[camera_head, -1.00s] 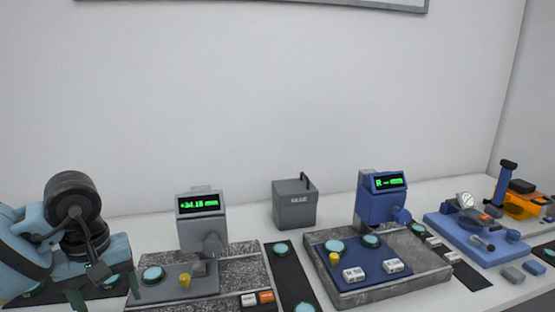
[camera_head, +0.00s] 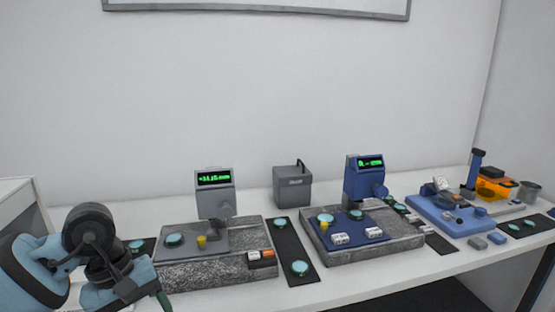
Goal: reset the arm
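My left arm comes in at the lower left of the head view, with blue-grey links and dark joints. My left gripper (camera_head: 160,300) is at the bottom edge, left of the grey instrument; only part of a green-tipped finger shows, so its opening is hidden. My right gripper is not in view. The grey flatness instrument (camera_head: 214,200) with a lit green display stands on a speckled granite slab (camera_head: 205,270). The blue instrument (camera_head: 364,180) stands on a second slab to the right.
A grey box (camera_head: 292,190) with a handle stands at the back between the instruments. A dark mat (camera_head: 290,245) with green-blue discs lies between the slabs. A blue fixture (camera_head: 450,215), an orange item (camera_head: 495,190) and a grey cup (camera_head: 529,192) are at the right.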

